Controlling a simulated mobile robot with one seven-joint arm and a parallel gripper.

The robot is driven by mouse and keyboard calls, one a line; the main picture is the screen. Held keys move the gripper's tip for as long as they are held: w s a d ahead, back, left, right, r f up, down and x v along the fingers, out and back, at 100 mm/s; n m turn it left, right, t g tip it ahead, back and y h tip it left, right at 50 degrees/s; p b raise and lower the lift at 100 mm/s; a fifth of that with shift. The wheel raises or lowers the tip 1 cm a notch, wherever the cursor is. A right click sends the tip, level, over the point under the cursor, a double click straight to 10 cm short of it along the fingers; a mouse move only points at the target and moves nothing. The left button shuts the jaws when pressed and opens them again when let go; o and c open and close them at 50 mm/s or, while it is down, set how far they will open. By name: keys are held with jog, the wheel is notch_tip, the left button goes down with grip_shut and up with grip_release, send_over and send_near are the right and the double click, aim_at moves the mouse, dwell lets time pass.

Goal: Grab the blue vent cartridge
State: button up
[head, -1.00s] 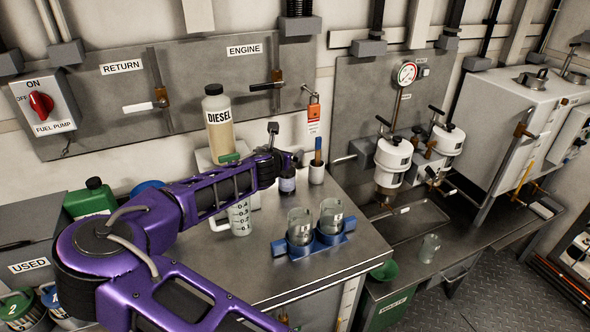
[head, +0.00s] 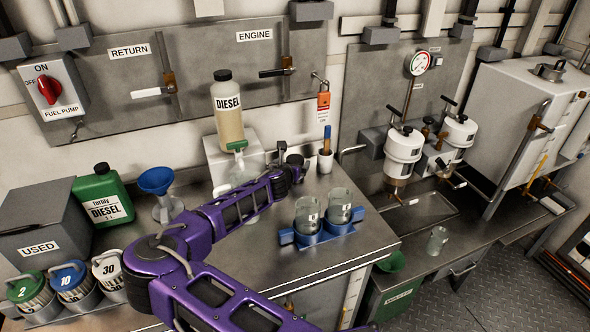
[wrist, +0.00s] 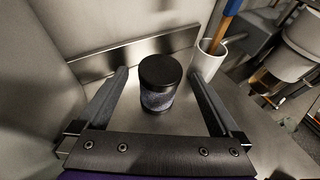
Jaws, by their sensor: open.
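A short dark cylinder with a black lid and a mottled blue-grey side (wrist: 158,85) stands upright on the metal bench in the wrist view; I take it for the blue vent cartridge. My gripper (wrist: 158,76) is open, with one finger to the left of the cylinder and one to the right. Gaps show on both sides, so neither finger appears to touch it. In the head view my gripper (head: 295,162) is at the back of the bench, and I cannot make out the cylinder there.
A white cup (head: 325,161) with a blue-ended brush stands just right of my gripper. A diesel bottle (head: 228,108) is behind on the left. Two glass jars in a blue holder (head: 318,232) stand in front on the right. A blue funnel (head: 157,181) is at left.

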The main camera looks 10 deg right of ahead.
jog(key=x, duration=0.4)
jog(key=c, duration=1.5)
